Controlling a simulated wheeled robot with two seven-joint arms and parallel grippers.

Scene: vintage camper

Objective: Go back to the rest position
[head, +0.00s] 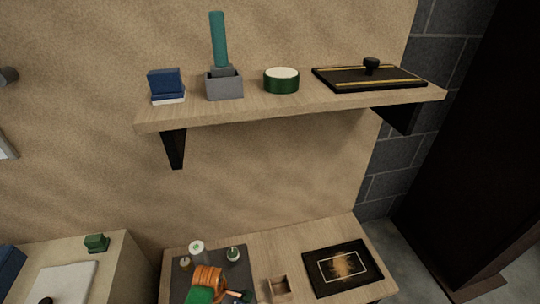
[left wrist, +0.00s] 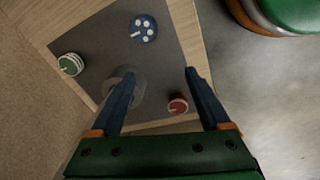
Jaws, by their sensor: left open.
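In the left wrist view my left gripper (left wrist: 160,73) is open, with its two dark blue fingers apart and nothing seen between their tips. It is over a dark mat (left wrist: 100,38) on a wooden surface. A grey round object (left wrist: 126,82) is partly hidden behind the left finger. A red-topped roll (left wrist: 178,105) lies by the right finger. In the head view an orange and green form (head: 207,278) stands over the dark mat at the bottom edge; I cannot tell whether it is part of my arm. My right gripper is in neither view.
A wooden shelf (head: 300,108) holds a blue block (head: 165,83), a grey holder (head: 224,87), a green tin (head: 281,83) and a black tray (head: 340,83). A black framed panel (head: 315,278) and small wooden box (head: 278,289) are below. A white pad (head: 62,284) is at lower left.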

